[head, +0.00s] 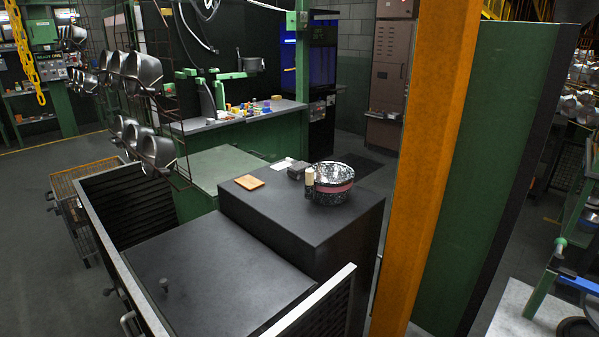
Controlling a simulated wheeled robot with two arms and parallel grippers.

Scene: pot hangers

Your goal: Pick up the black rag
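A small dark grey, folded-looking item (298,170) lies on the black cabinet top (262,209), just behind and left of a speckled pot. It may be the black rag, but it is too small to be sure. The speckled pot (341,182) has a dull red band and stands near the back right of the top. Neither of my grippers is in view.
A tan block (249,182) and a white paper (283,163) lie on the cabinet top. A lower black surface (212,285) with a small knob is in front. Pots hang from a rack (140,70) at left. An orange post (425,170) stands at right.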

